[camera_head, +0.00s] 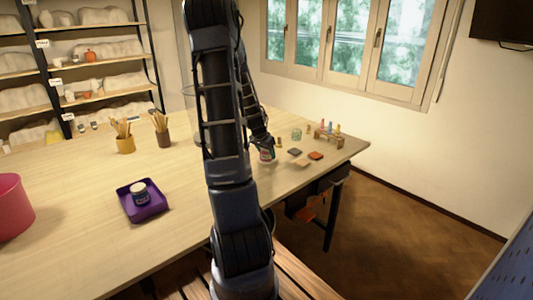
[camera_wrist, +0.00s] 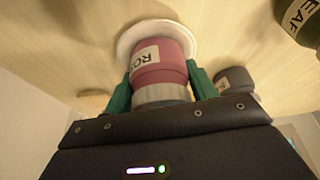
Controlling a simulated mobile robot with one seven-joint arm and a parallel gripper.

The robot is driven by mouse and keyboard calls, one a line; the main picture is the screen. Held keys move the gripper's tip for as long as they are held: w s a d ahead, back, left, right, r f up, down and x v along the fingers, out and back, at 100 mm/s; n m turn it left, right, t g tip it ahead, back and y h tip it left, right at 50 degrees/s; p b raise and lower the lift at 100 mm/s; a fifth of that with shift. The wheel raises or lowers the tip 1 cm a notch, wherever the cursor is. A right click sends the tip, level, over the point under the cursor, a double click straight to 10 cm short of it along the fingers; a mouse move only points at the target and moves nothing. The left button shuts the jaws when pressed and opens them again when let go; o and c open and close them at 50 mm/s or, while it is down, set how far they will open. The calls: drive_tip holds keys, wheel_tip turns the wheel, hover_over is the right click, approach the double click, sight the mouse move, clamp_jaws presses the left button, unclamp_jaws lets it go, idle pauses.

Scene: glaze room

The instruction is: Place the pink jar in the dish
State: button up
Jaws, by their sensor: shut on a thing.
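The pink jar (camera_wrist: 160,72) shows in the wrist view with a white label reading "ROS" and a pale grey band at its near end. My gripper (camera_wrist: 160,88) is shut on it, one green finger on each side. A round white rim (camera_wrist: 128,42) shows around the jar's far end; I cannot tell if the two touch. In the head view my gripper (camera_head: 265,149) is over the right part of the table, with the jar mostly hidden. A purple square dish (camera_head: 126,202) stands at the left front of the table, holding a dark-labelled jar (camera_head: 140,195).
Brush pots (camera_head: 125,144) stand at the back left, a pink tub (camera_head: 10,207) at the left edge. Small tiles (camera_head: 315,156) and a wooden rack (camera_head: 329,137) lie right of my gripper. In the wrist view, a dark jar (camera_wrist: 235,79) and a LEAF jar (camera_wrist: 300,22) are close by.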

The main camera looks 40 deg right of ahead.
drive_tip(key=shift+s+f, duration=0.1)
drive_tip(key=shift+f, duration=0.45)
drive_tip(key=o, duration=1)
drive_tip(key=shift+a+f, duration=0.15)
drive_tip(key=shift+o, duration=0.2)
drive_tip(key=shift+r, duration=0.25)
drive_tip(key=shift+o, duration=0.5)
drive_tip(key=v, duration=1.2)
drive_tip(key=shift+d+r, duration=0.25)
drive_tip(key=shift+r, duration=0.05)
drive_tip(key=s+a+r+n+t+y, duration=0.15)
drive_tip(key=a+r+n, duration=0.3)
drive_tip(key=a, duration=0.65)
drive_tip(key=s+a+r+n+t+y, duration=0.1)
drive_tip(key=s+a+r+n, duration=0.15)
drive_tip(key=a+r, duration=0.65)
drive_tip(key=s+a+n+y, duration=0.1)
drive_tip(key=s+a+n, duration=0.3)
drive_tip(key=a, duration=0.5)
drive_tip(key=s+a+n+t+y, duration=0.1)
drive_tip(key=s+a+n, duration=0.3)
drive_tip(key=s+a, duration=0.4)
drive_tip(key=shift+a+r+n, duration=0.2)
drive_tip(key=shift+a+n, duration=0.2)
drive_tip(key=shift+a, duration=0.8)
